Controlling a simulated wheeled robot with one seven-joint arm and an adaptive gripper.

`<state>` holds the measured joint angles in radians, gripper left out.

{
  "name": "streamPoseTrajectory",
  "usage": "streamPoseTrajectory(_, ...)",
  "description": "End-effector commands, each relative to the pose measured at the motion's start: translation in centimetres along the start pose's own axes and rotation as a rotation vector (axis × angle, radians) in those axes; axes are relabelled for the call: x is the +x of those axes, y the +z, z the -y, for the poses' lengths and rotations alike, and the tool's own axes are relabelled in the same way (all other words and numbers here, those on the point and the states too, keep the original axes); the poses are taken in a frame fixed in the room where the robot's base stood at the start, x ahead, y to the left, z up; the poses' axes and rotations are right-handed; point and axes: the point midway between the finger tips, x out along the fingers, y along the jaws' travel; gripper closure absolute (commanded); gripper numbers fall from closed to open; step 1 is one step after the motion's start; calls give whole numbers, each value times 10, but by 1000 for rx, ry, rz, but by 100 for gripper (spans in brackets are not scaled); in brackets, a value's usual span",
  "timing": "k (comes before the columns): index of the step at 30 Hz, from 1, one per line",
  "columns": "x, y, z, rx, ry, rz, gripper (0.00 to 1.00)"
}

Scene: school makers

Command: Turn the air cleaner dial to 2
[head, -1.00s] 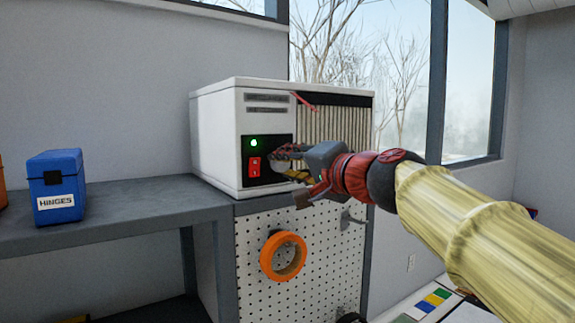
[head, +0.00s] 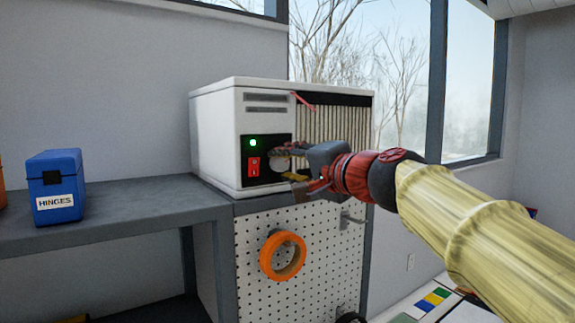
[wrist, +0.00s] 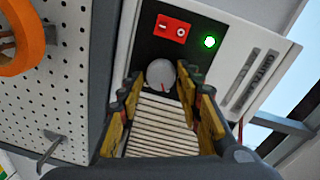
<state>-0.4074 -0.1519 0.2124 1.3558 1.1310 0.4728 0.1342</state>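The air cleaner (head: 215,140) is a white box on the end of the bench. Its round pale dial (head: 279,162) sits on the black front panel, right of the red switch (head: 254,165) and the lit green lamp (head: 253,143). In the wrist view, the dial (wrist: 160,73) shows a short red mark near its lower edge; no numbers are readable. My gripper (head: 287,164) is at the dial, partly covering it in the head view. In the wrist view, the fingers of my gripper (wrist: 160,86) are apart on either side of the dial, with gaps visible.
A ribbed grille (head: 330,122) lies right of the panel. Below the bench edge (head: 263,204), a pegboard (head: 325,250) holds an orange tape roll (head: 265,258) and a hook. A blue hinges box (head: 58,180) stands left. The bench between is clear.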

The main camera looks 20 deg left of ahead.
Motion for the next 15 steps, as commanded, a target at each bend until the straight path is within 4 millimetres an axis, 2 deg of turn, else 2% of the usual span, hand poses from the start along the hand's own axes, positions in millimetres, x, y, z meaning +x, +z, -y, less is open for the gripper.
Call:
streamPoseTrajectory(5,0,0,1,0,-1,0,53)
streamPoseTrajectory(15,-3,0,1,-1,-1,0,53)
